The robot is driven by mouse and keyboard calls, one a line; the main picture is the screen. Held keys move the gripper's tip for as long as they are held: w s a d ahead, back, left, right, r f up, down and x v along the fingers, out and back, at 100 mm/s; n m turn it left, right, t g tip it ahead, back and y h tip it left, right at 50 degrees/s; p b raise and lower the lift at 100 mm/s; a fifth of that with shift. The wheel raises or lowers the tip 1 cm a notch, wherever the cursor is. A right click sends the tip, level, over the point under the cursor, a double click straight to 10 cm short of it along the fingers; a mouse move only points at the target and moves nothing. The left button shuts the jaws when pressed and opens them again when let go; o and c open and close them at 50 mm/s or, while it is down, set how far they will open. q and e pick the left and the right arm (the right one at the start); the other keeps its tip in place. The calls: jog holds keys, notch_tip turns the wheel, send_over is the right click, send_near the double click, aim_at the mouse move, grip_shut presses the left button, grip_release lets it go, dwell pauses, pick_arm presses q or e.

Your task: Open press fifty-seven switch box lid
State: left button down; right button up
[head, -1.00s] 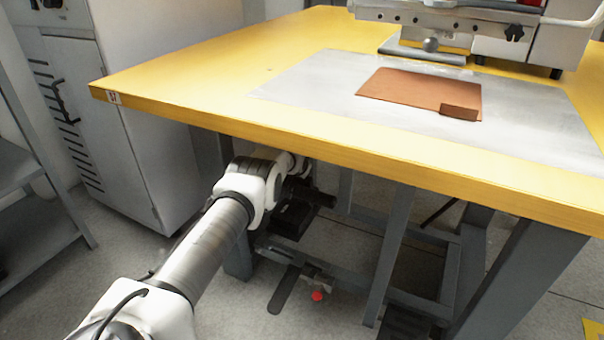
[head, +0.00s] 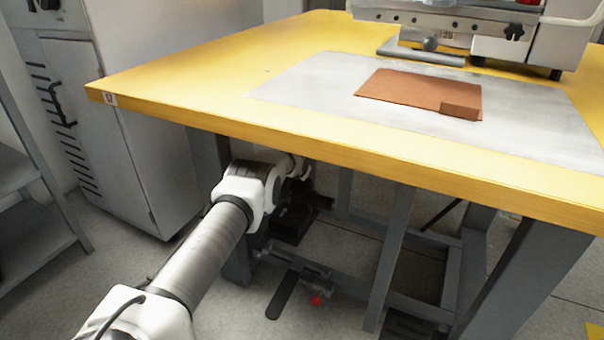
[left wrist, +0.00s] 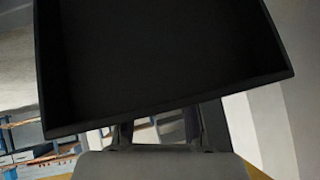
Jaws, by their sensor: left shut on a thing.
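My left arm reaches under the front edge of the yellow table. In the head view my left gripper (head: 302,182) is small and dark in the shade, by a dark box-like form (head: 293,222) below the tabletop. In the left wrist view a large dark panel with a raised rim (left wrist: 165,55), which looks like the switch box lid, fills the upper middle and is tilted. My left gripper's fingers (left wrist: 160,132) meet its lower edge and are shut on it. The rest of the box, including its hinge, is hidden. My right gripper is not in view.
The yellow tabletop (head: 210,82) overhangs the arm. Grey table legs (head: 392,250) and a low crossbar stand close to its right. A red knob (head: 316,300) sits low by a dark pedal-like plate (head: 284,296). A grey cabinet (head: 150,120) stands left; floor between is clear.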

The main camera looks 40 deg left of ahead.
pick_arm(q)
jog(key=c, duration=0.9)
grip_release()
jog(key=shift+f, duration=0.2)
